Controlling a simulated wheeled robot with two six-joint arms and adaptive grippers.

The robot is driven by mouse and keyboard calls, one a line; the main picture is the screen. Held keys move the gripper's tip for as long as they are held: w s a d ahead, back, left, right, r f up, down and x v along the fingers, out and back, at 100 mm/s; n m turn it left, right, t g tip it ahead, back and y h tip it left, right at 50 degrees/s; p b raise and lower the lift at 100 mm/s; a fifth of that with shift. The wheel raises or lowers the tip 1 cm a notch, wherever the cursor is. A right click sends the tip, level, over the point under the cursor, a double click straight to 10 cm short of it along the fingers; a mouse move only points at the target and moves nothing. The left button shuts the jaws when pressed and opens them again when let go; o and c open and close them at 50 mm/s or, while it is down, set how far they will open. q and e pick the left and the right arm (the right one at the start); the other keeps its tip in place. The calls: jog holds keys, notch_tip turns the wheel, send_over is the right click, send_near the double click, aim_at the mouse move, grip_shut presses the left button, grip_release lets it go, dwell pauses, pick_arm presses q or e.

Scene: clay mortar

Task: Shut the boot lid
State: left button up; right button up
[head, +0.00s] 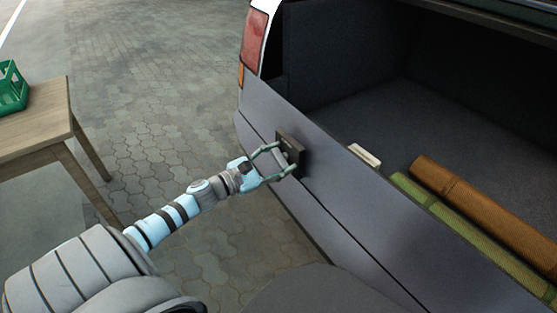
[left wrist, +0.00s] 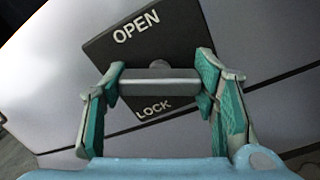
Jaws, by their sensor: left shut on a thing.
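The grey rear panel of the car (head: 340,200) stands upright below the open boot space in the head view. I cannot tell whether this panel is the boot lid itself. A dark latch plate (head: 291,144) is on its outer face. In the left wrist view the plate (left wrist: 185,30) reads OPEN above and LOCK below, with a grey bar handle (left wrist: 150,82) between the words. My left gripper (head: 281,161) is shut on the bar handle, its fingers at the bar's two ends. My right gripper is not in view.
Inside the boot lie a small cream block (head: 364,155), a green roll (head: 430,197) and a brown roll (head: 485,200). A wooden table (head: 45,118) with a green crate (head: 12,90) stands at the left. The paving (head: 150,60) between table and car is clear.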

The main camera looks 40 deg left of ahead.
aim_at(279, 157)
pick_arm(q)
jog(key=o, duration=1.7)
notch_tip(279, 157, up, 10)
